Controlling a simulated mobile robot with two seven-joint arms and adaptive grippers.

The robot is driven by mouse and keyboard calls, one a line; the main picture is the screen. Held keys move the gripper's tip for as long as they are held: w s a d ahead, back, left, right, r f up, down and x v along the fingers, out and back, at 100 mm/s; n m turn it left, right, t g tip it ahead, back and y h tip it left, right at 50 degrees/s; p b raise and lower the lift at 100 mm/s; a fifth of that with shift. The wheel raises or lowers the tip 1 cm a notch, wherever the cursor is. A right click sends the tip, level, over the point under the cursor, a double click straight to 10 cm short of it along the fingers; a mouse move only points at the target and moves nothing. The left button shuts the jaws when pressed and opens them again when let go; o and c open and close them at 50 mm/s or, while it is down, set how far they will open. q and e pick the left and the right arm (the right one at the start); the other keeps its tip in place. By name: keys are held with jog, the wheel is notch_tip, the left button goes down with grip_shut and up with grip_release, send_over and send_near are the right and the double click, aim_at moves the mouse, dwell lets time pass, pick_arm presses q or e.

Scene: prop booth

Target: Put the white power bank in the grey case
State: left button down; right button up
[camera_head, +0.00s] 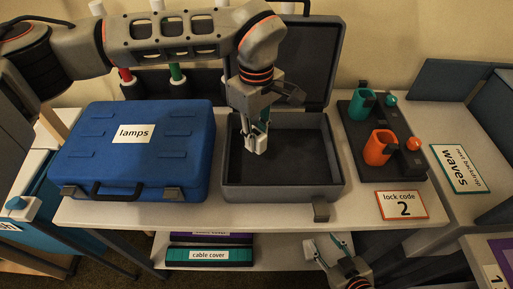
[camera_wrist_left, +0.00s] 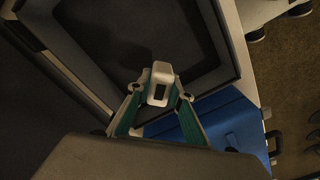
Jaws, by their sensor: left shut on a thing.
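The grey case (camera_head: 237,192) stands open on the table in the head view, its lid (camera_head: 322,55) raised at the back. Its dark inside looks empty. My left gripper (camera_head: 257,138) points down over the left half of the case. It is shut on the white power bank (camera_head: 255,145), which hangs between the fingertips. The left wrist view shows the power bank (camera_wrist_left: 158,84) between the two teal-lined fingers, with the case's dark interior beyond. I cannot tell its exact height above the case floor. My right gripper (camera_head: 325,246) is at the table's front edge, its fingers apart and empty.
A closed blue case labelled lamps (camera_head: 185,150) stands close on the left. A dark rack (camera_head: 398,171) with teal and orange cups is on the right, behind a "lock code 2" card (camera_head: 402,205). A lower shelf holds a teal cable cover box (camera_head: 210,256).

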pick_arm(q)
jog(key=shift+f, duration=2.35)
jog(key=shift+f, duration=0.15)
jog(key=c, duration=1.8)
grip_release()
